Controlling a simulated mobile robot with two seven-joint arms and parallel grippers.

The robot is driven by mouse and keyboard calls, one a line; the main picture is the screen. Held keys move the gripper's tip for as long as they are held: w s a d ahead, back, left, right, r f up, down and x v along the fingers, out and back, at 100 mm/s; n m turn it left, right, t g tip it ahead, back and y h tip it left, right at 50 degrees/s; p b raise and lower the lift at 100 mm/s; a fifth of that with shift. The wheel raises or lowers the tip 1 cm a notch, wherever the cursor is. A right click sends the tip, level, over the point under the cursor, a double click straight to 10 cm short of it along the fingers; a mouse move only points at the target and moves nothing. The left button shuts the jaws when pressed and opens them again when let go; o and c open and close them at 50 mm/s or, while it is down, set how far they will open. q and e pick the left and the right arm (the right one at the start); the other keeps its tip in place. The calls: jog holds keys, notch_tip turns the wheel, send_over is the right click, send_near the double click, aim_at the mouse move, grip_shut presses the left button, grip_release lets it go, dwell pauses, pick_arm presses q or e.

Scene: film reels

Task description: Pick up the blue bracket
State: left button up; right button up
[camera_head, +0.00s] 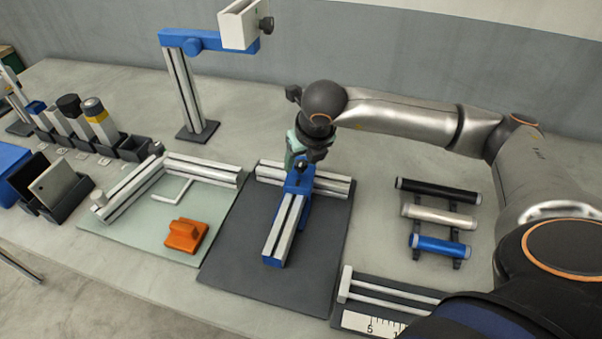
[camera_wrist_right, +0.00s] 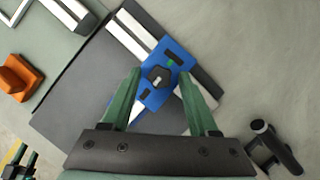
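The blue bracket (camera_head: 300,180) lies on the dark mat (camera_head: 225,255), at the joint where a long light rail meets a cross rail. In the right wrist view the blue bracket (camera_wrist_right: 158,92) shows as a flat plate with a dark knob on top. My right gripper (camera_head: 300,158) is above the bracket, pointing down. In the wrist view its two green fingers (camera_wrist_right: 160,75) are apart, with part of the bracket showing between them. I cannot tell whether they touch it. The arm and gripper hide part of the bracket in the head view.
An orange block (camera_head: 185,235) and rails lie on a pale mat at left. A blue-armed stand (camera_head: 185,90) rises behind. Three rods (camera_head: 440,245) rest on a rack at right. A ruler tray (camera_head: 370,322) is at the front. Bottles and bins fill the far left.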

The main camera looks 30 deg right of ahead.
grip_shut()
dwell(1.1)
